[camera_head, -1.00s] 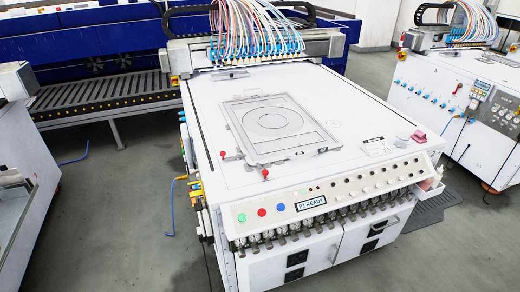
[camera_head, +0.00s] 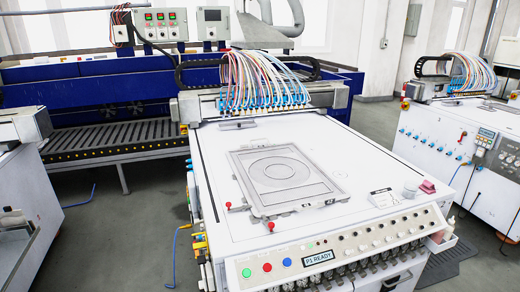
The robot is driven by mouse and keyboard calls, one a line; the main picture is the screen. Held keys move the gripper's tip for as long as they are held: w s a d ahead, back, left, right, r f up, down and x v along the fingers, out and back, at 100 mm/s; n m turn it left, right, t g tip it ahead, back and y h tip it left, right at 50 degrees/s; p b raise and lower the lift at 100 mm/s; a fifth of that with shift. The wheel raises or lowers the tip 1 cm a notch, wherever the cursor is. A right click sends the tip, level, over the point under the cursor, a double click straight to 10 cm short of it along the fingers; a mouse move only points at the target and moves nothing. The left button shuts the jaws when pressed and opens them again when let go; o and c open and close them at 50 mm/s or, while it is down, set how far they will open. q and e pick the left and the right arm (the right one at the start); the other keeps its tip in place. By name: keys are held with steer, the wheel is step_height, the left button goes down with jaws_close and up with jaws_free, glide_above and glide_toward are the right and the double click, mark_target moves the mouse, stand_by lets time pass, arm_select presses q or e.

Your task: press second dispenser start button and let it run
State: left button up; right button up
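The dispenser machine (camera_head: 330,150) stands in the middle, with a white flat top. Its sloped front panel carries a green button (camera_head: 246,272), a red button (camera_head: 267,267) and a blue button (camera_head: 287,262) at the left. Right of them a small display (camera_head: 318,258) reads "P1 READY". A row of round knobs (camera_head: 376,236) runs along the panel further right. A framed plate with a ring (camera_head: 282,175) lies on the top. A gantry with many coloured hoses and blue nozzles (camera_head: 262,98) stands at the back of the top. Neither of my grippers is in view.
A second white machine with hoses (camera_head: 450,125) stands at the right. A blue conveyor (camera_head: 105,135) with rollers runs behind at the left. White equipment (camera_head: 25,180) edges the left side. Grey floor (camera_head: 130,235) lies open between them.

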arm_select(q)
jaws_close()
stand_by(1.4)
